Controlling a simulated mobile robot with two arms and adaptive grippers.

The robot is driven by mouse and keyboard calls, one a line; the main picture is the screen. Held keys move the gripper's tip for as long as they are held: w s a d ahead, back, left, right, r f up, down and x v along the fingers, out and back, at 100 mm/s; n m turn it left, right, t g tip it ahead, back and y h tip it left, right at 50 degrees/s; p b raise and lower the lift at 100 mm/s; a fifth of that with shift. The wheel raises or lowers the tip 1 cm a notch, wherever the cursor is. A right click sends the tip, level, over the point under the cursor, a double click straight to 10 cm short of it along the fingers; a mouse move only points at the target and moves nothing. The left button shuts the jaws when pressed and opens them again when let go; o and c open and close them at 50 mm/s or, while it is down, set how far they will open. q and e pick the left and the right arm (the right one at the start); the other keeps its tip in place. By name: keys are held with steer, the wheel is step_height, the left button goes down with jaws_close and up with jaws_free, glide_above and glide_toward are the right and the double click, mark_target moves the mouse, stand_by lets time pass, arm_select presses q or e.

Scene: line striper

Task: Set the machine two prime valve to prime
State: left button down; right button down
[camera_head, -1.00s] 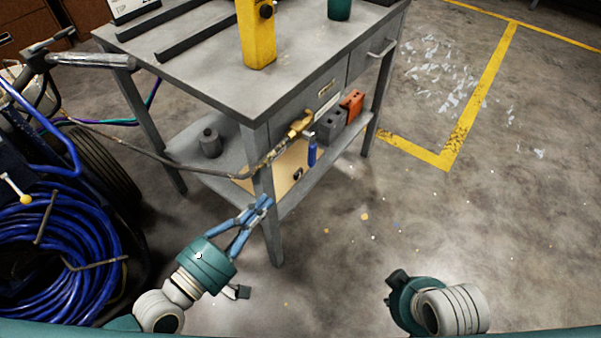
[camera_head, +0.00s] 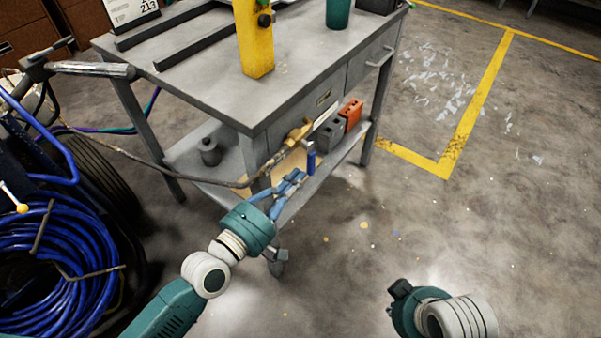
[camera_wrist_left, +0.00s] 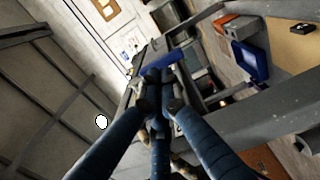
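My left gripper (camera_head: 292,185) has blue fingers and reaches to the front of the grey workbench, beside a small upright blue handle (camera_head: 311,160). In the left wrist view the fingertips (camera_wrist_left: 160,78) are close together, right by a blue bar (camera_wrist_left: 165,62); I cannot tell whether they touch it. A brass-coloured fitting (camera_head: 298,133) on a dark hose sits just above the handle. I cannot tell for sure which part is the machine two prime valve. My right gripper (camera_head: 398,293) hangs over the floor at lower right; its fingers are mostly hidden.
The workbench (camera_head: 200,85) carries a yellow post (camera_head: 255,45) and a green cup (camera_head: 338,15). Its lower shelf holds a grey weight (camera_head: 209,152) and an orange block (camera_head: 351,113). A machine with a coiled blue hose (camera_head: 65,250) stands at left. The floor at right is clear.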

arm_select(q)
steer(key=shift+x, duration=1.2)
steer(key=shift+f, duration=0.1)
